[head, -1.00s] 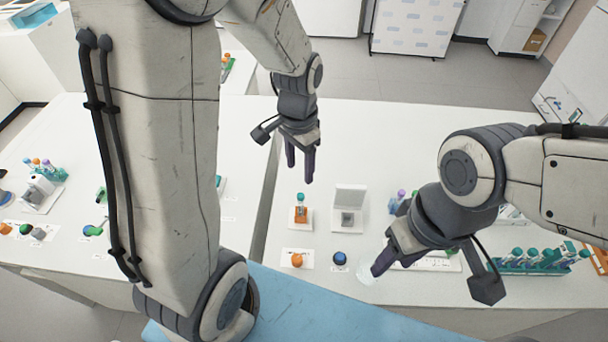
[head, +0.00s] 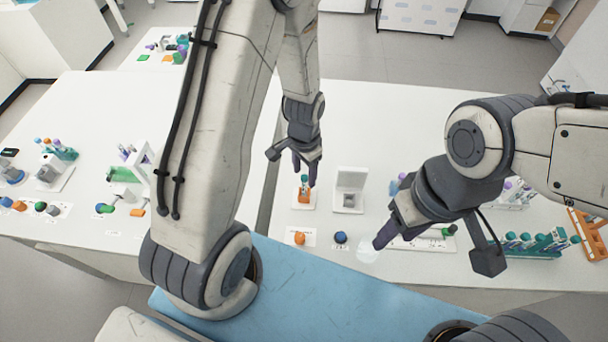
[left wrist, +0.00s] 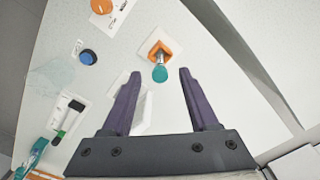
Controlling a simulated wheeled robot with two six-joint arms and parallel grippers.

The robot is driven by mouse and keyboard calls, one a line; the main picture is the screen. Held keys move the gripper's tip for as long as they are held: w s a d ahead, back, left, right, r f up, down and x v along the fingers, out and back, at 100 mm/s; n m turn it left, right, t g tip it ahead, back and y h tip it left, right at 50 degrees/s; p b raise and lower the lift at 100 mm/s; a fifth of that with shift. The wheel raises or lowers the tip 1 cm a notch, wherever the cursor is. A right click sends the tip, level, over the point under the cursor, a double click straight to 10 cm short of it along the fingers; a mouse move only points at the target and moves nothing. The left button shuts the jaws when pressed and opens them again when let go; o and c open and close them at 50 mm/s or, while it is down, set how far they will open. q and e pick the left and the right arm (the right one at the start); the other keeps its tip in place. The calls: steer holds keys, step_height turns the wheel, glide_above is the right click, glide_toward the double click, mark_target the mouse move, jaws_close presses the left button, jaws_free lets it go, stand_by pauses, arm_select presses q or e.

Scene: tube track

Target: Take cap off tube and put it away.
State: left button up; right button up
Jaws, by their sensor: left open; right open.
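A tube with a teal cap (left wrist: 160,74) stands in an orange holder (left wrist: 163,50) on a white card. In the head view the holder (head: 304,196) is just below my left gripper (head: 304,172), whose fingers partly cover the capped tube. In the left wrist view, my left gripper (left wrist: 161,78) is open, with the teal cap between its fingertips in the picture and gaps on both sides. Contact is not visible. My right gripper (head: 388,236) is open and empty over the table's front; its far finger is hidden.
An orange cap (head: 299,238) and a blue cap (head: 340,238) sit on cards in front of the holder. A white box with a raised lid (head: 351,180) stands to its right. A teal rack of tubes (head: 540,246) is at the right.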

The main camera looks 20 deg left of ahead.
mark_target(306, 177)
arm_select(q)
steer(key=shift+f, duration=0.1)
steer(key=shift+c, duration=0.3)
jaws_close()
steer(key=shift+w+r+b, duration=0.1)
steer(key=shift+r+b, duration=0.35)
steer(key=shift+r, duration=0.4)
steer(key=r, duration=0.1)
steer(key=r+b, duration=0.1)
steer(key=shift+d+r, duration=0.2)
steer(key=shift+r, duration=0.1)
steer(key=s+d+r, duration=0.1)
steer(key=d+r, duration=0.8)
steer(key=d, duration=0.2)
steer(key=shift+r, duration=0.4)
